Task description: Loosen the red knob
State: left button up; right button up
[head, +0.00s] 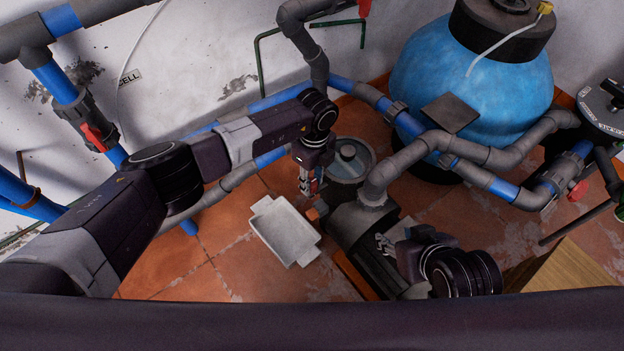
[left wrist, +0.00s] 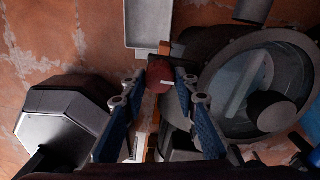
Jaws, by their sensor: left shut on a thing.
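The red knob (left wrist: 160,77) is a dark red round piece with a pale mark. In the left wrist view it sits at the upper middle, between the two blue-padded fingers of my left gripper (left wrist: 159,90), which is shut on it. In the head view my left gripper (head: 309,190) points down beside the grey pump (head: 352,225); the knob is mostly hidden there by the fingers. My right gripper (head: 386,246) shows in the head view over the pump's near side. Its fingers are too small and covered to tell whether they are open.
A white tray (head: 284,230) lies on the tiled floor left of the pump. A round clear lid (left wrist: 262,85) with a dark handle is close to the right of the knob. Grey and blue pipes (head: 405,125) and a blue tank (head: 470,75) stand behind. A wooden box (head: 565,275) is at the lower right.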

aim_at(312, 182)
pick_arm(q)
jog(key=o, duration=1.2)
jog(key=shift+c, duration=0.2)
jog(key=shift+w+r, duration=0.15)
jog(key=shift+r, duration=3.85)
